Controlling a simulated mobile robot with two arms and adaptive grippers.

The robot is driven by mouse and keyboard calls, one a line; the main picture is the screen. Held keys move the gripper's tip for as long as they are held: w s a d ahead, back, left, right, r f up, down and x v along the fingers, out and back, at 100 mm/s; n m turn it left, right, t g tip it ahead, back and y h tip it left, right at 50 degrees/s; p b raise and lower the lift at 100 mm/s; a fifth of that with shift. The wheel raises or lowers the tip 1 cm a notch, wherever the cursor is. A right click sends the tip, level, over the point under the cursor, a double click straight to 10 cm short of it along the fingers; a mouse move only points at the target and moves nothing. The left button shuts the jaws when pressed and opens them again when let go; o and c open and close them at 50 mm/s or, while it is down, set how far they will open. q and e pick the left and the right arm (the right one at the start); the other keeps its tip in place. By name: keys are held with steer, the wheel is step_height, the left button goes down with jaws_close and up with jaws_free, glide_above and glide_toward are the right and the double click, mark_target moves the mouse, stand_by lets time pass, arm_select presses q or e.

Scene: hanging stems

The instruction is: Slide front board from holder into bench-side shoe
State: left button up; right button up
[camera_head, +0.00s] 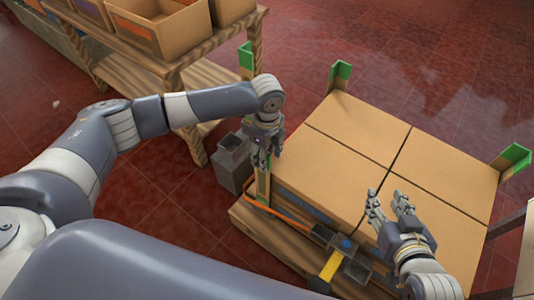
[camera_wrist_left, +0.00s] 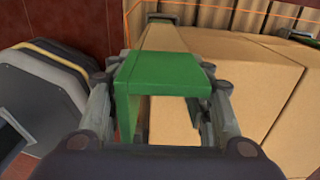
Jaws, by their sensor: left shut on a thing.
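My left gripper (camera_head: 264,152) is at the near-left corner of the carton stack, pointing down. In the left wrist view its fingers (camera_wrist_left: 162,100) are shut on the green-ended front board (camera_wrist_left: 162,72), one finger on each side. A green part of the board (camera_head: 263,188) shows below the gripper in the head view; its lower end is hidden. A dark grey box-like holder (camera_head: 234,165) stands on the floor just left of it. I cannot tell if the board touches a shoe. My right gripper (camera_head: 390,203) is open and empty above the carton stack's near edge.
The carton stack (camera_head: 350,130) sits on a wooden pallet (camera_head: 262,235). Green-topped corner boards stand at its back (camera_head: 341,72) and right (camera_head: 515,157). A strapping tool with a yellow handle (camera_head: 332,266) is at the near side. A wooden bench (camera_head: 190,60) holds open boxes.

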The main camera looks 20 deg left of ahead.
arm_select(q)
steer(key=o, duration=1.1)
steer(key=shift+o, duration=0.2)
step_height(320, 180, up, 12)
steer(key=shift+s+f, duration=0.1)
